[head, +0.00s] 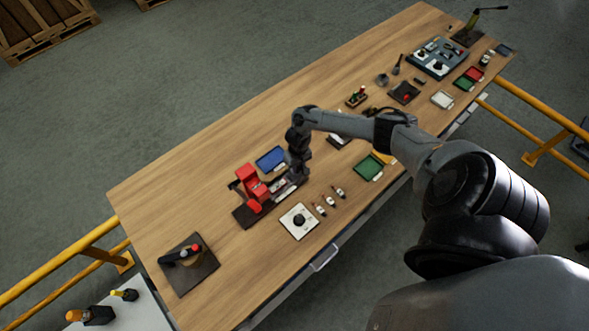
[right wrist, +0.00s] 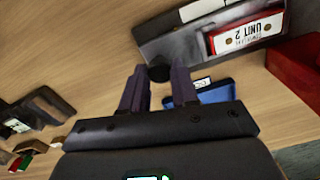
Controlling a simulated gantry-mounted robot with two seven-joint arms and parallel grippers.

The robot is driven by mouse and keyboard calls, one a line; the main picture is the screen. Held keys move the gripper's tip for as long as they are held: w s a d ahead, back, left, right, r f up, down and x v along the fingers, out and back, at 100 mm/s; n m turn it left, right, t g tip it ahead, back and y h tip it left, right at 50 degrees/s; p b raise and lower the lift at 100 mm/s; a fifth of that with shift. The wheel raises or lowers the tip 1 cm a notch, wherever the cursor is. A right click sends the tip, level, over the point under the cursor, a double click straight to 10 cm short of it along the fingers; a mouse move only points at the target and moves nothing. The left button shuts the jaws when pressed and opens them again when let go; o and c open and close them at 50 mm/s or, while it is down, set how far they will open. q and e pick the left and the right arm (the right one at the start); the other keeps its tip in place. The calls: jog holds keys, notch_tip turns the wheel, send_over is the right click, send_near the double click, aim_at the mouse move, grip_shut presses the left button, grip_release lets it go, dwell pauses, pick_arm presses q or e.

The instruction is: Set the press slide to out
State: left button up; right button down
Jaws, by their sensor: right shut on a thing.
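The red press (head: 252,190) stands on a dark base on the near left part of the bench. Its grey slide (head: 281,187) reaches out from the press towards the right. In the right wrist view the grey slide (right wrist: 190,47) carries a white and red plate marked "UNIT 2" (right wrist: 250,34), and part of the red press (right wrist: 300,65) shows at the right. My right gripper (head: 299,180) is at the slide's outer end. In the right wrist view its fingers (right wrist: 158,82) are shut on a black round knob (right wrist: 158,72) at the slide's end. My left gripper is out of view.
A blue tray (head: 270,159) lies behind the slide. A white plate with a black knob (head: 299,221) and several small bottles (head: 330,202) lie in front. A green tray (head: 368,167) is to the right. Bare wood lies left of the press.

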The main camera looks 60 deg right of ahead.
jog(key=shift+s+d, duration=0.15)
jog(key=c, duration=0.8)
grip_release()
jog(key=shift+d, duration=0.15)
jog(key=shift+c, duration=0.2)
notch_tip(320, 180, up, 11)
jog(key=p, duration=0.1)
jog(key=shift+f, duration=0.2)
